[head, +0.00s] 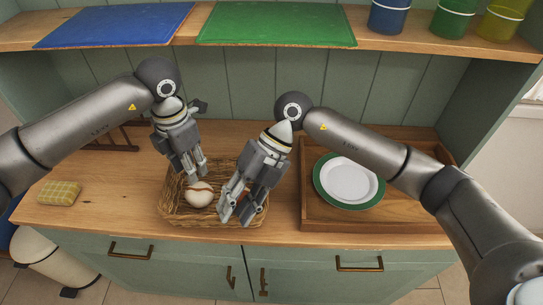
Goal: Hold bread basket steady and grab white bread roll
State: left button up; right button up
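A woven bread basket (173,214) stands on the wooden counter, left of centre. A white bread roll (199,196) with a brown band lies in its left part. My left gripper (196,175) points down over the back left of the basket, just behind the roll. Its fingers are close together, and whether they touch the roll or the basket is unclear. My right gripper (236,212) reaches over the right half of the basket, right of the roll. Its fingers are apart, with no roll seen between them. It hides much of the basket's right side.
A wooden tray (310,220) with a green-rimmed white plate (349,181) stands right of the basket. A yellow checked cloth or sponge (59,193) lies at the far left. The shelf above holds a blue board (115,24), a green board (276,23) and coloured pots (389,14).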

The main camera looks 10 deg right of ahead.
jog(key=w+d+m+t+h, duration=0.1)
jog(key=w+d, duration=0.1)
jog(key=w+d+m+h, duration=0.1)
jog(key=d, duration=0.1)
jog(key=w+d+m+t+h, duration=0.1)
jog(key=w+d, duration=0.1)
jog(key=shift+w+d+r+t, duration=0.1)
jog(key=shift+w+r+t, duration=0.05)
jog(key=shift+w+t, duration=0.2)
jog(key=w+d+t+h, duration=0.2)
jog(key=w+d, duration=0.1)
jog(key=w, duration=0.2)
jog(key=shift+m+t, duration=0.25)
jog(key=shift+m, duration=0.05)
jog(key=x, duration=1)
jog(key=shift+w+d+f, duration=0.1)
jog(key=shift+w+f, duration=0.15)
jog(key=shift+f, duration=0.05)
